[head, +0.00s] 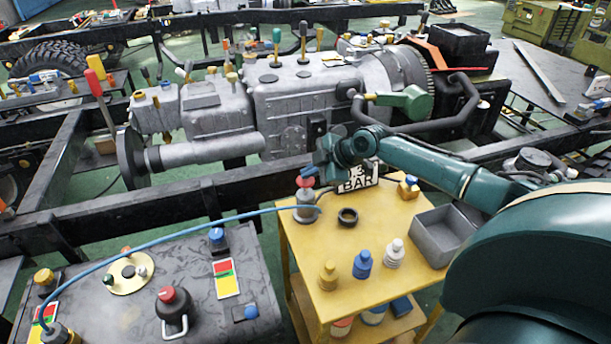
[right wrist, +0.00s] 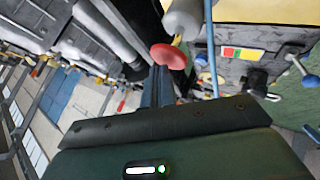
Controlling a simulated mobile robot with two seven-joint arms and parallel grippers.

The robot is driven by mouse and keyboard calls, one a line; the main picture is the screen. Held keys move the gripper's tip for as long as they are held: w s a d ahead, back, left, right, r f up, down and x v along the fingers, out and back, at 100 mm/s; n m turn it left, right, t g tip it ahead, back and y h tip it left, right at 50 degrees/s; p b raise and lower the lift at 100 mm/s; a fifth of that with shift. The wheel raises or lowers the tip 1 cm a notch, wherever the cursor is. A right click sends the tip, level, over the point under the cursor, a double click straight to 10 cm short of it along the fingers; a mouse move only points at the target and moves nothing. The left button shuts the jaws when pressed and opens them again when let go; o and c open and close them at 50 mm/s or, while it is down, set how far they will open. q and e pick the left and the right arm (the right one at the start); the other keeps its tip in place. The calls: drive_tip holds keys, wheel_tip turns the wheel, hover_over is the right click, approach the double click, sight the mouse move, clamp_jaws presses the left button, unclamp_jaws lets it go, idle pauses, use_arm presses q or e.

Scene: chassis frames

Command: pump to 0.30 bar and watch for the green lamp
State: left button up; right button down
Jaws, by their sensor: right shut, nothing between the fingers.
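The hand pump (head: 306,207), a grey cylinder with a red knob (head: 305,182) on top, stands at the back left of the yellow table. A blue hose (head: 170,243) runs from it to the dark console. My right gripper (head: 311,172) is shut and empty, right at the red knob. In the right wrist view the red knob (right wrist: 169,56) is a disc at the ends of the fingers (right wrist: 161,75); I cannot tell whether they touch it. The BAR sign (head: 357,184) is partly hidden by my right arm. I cannot make out a lit green lamp. My left gripper is out of view.
The dark console (head: 190,262) carries a red button (head: 167,294), a round plate (head: 128,275) and a coloured card (head: 226,280). A black ring (head: 348,217), several small bottles (head: 362,264) and a grey bin (head: 440,236) stand on the yellow table (head: 310,240). The chassis rail (head: 215,190) runs behind.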

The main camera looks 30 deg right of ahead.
sight(310, 180)
drive_tip(key=shift+r, duration=0.5)
drive_tip(key=shift+r, duration=0.1)
wheel_tip(310, 180, up, 5)
drive_tip(key=p, duration=0.4)
idle(0.6)
